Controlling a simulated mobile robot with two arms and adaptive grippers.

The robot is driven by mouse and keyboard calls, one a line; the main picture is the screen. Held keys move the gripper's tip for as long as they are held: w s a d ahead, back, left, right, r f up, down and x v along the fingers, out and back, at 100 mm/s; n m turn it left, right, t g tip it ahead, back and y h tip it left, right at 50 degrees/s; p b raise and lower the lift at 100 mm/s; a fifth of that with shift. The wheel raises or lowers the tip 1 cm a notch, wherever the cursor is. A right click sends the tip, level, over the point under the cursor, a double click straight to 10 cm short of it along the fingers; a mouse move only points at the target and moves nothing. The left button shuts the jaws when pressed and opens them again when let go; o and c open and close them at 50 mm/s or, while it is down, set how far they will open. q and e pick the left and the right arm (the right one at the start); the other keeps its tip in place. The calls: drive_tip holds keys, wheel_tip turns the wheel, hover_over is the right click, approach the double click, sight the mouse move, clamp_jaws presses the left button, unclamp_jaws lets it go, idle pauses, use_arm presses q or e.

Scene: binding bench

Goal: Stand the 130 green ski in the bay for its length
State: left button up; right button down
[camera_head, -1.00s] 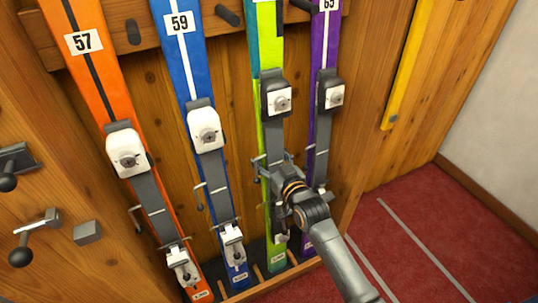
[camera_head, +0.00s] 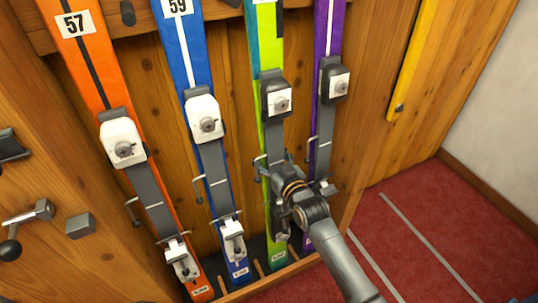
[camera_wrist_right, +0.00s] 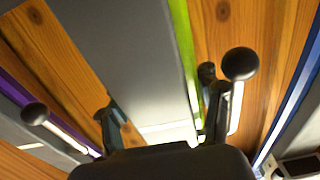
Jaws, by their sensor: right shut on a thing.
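The green ski (camera_head: 267,185) stands nearly upright against the wooden back wall, third from the left, its lower end at the bottom rack between the blue and purple skis. It has a grey plate and a grey-and-white binding. My right gripper (camera_head: 278,172) is shut on this ski below its upper binding. In the right wrist view the two fingers (camera_wrist_right: 165,118) lie on either side of the grey plate (camera_wrist_right: 140,55), with the green ski's edge (camera_wrist_right: 187,50) beside it. The small label at its lower end is too small to read. My left gripper is not in view.
An orange ski (camera_head: 88,75) marked 57, a blue ski (camera_head: 184,50) marked 59 and a purple ski (camera_head: 325,40) stand alongside. A yellow strip (camera_head: 410,60) is on the wall at right. Levers (camera_head: 30,215) are at left. Red carpet (camera_head: 410,250) lies clear at right.

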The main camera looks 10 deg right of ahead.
drive_tip(key=shift+c, duration=1)
unclamp_jaws()
drive_tip(key=shift+r, duration=0.25)
drive_tip(key=shift+f, duration=0.1)
drive_tip(key=shift+o, duration=0.8)
drive_tip(key=shift+s+f, duration=0.1)
drive_tip(key=shift+f, duration=0.25)
drive_tip(key=shift+r, duration=0.15)
drive_tip(key=shift+r, duration=0.1)
